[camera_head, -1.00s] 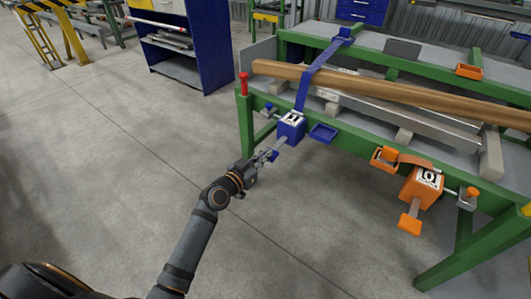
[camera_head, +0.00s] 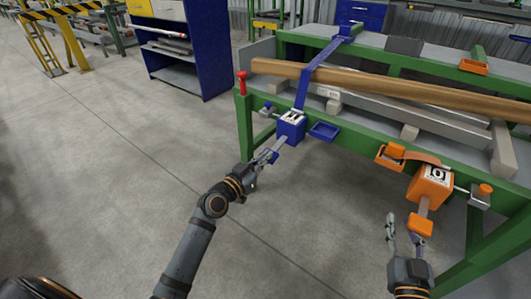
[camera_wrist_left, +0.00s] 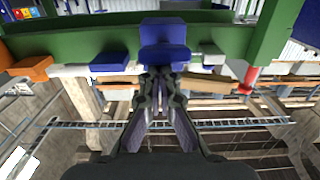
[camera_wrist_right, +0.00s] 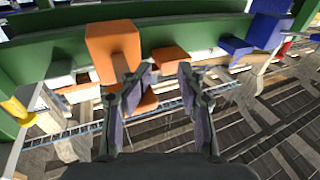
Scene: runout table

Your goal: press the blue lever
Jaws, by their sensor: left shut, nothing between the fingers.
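The blue ratchet box (camera_head: 291,126) sits on the green table's front rail, with a blue strap running up from it. Its grey lever slants down and left to a blue tip (camera_head: 273,157). My left gripper (camera_head: 266,160) is shut at this tip; whether it touches cannot be told. In the left wrist view the blue box (camera_wrist_left: 164,38) lies straight ahead of the closed fingers (camera_wrist_left: 160,82), which hide most of the lever. My right gripper (camera_head: 405,232) is open and empty, just below and left of the orange lever's tip (camera_head: 420,225); its fingers (camera_wrist_right: 165,75) stand apart in the right wrist view.
The orange ratchet box (camera_head: 430,186) hangs further right on the rail. An open blue tray (camera_head: 324,131) is beside the blue box. A red-topped pin (camera_head: 242,84) stands at the table's left corner. A long wooden beam (camera_head: 400,90) lies across the table. The floor (camera_head: 110,190) left is clear.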

